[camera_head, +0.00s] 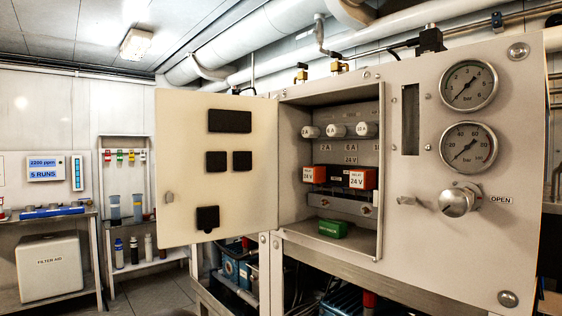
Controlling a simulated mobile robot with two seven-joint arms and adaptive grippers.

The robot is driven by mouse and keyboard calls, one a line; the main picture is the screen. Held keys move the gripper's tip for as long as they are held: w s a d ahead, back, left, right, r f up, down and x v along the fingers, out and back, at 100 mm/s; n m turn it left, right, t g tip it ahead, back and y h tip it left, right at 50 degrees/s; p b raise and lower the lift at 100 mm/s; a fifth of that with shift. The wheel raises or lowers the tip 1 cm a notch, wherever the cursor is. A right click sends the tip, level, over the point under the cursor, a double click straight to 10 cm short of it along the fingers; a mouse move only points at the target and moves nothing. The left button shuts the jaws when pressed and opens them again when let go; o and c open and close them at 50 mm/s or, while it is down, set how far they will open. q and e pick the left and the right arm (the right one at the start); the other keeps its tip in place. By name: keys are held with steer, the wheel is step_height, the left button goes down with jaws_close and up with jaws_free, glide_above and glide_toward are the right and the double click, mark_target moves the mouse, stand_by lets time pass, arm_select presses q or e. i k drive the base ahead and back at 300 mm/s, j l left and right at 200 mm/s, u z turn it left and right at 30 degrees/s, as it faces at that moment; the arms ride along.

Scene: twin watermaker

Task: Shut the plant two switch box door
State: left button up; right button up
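The switch box door (185,117) stands wide open, swung out to the left of its box. It is cream coloured, with several dark plates on the face I see and a small latch or knob near its left edge. The open switch box (276,245) is in the middle of the view and shows its inside. In it are white round fuses (337,130), two orange-red 24 V relays (361,178) and a green block (332,229) at the bottom. No label reading plant two is legible. Neither of my grippers is in view.
The grey panel (420,240) right of the box carries two round gauges (468,86) and a valve knob (458,200) marked OPEN. A shelf (150,262) with bottles and a bench with a white box (48,266) stand at left. Pipes run overhead. Floor shows at lower left.

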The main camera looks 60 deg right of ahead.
mark_target(217, 153)
steer(key=i+z, duration=0.3)
steer(key=z, duration=0.2)
steer(key=i+z, duration=0.25)
steer(key=z, duration=0.25)
steer(key=i+j+z, duration=0.15)
steer(key=i+z, duration=0.15)
steer(key=z, duration=0.2)
steer(key=i+j+z, duration=0.2)
steer(key=z, duration=0.3)
steer(key=i+j+z, duration=0.15)
steer(key=j+z, duration=0.25)
steer(key=z, duration=0.15)
steer(key=i+j+z, duration=0.1)
steer(key=j+z, duration=0.7)
steer(key=z, duration=0.2)
steer(key=j+z, duration=1)
